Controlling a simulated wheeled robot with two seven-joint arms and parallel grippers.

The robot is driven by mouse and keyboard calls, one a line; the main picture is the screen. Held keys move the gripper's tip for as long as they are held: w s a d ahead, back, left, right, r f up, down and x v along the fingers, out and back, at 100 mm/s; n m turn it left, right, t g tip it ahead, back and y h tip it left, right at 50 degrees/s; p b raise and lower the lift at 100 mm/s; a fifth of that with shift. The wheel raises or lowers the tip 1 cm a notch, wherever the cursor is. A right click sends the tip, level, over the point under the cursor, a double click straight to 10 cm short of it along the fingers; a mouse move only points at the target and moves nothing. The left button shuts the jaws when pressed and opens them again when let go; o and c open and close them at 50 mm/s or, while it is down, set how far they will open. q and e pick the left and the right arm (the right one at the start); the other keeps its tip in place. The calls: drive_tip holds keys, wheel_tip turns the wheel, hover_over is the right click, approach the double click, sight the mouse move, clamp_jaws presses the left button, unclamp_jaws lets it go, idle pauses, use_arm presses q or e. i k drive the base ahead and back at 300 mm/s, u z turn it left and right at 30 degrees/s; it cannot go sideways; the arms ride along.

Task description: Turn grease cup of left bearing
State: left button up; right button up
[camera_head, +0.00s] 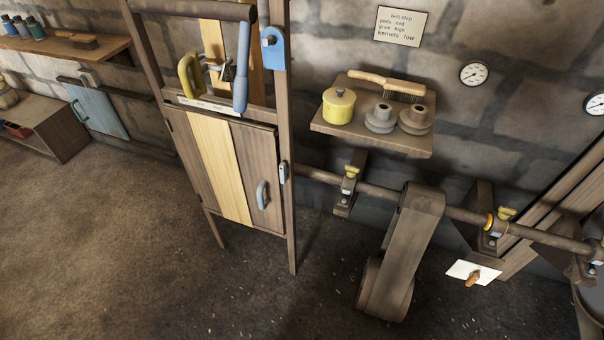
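The left bearing (346,190) sits on a wall bracket and carries the line shaft (380,191), just right of the wooden cabinet. Its small yellow grease cup (351,171) stands on top of it. Another bearing (493,228) farther right along the shaft has a similar yellow grease cup (507,213). Neither of my grippers shows in this view, so nothing is seen touching the cups.
A wide brown belt (412,235) slants down from the shaft right of the left bearing. A shelf (330,128) with a yellow pot (338,105) and brush juts out above. The cabinet (220,165) stands left. Floor (120,240) is open at left.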

sight(352, 171)
drive_tip(key=u, duration=0.05)
drive_tip(key=i, duration=1)
drive_tip(key=z, duration=0.7)
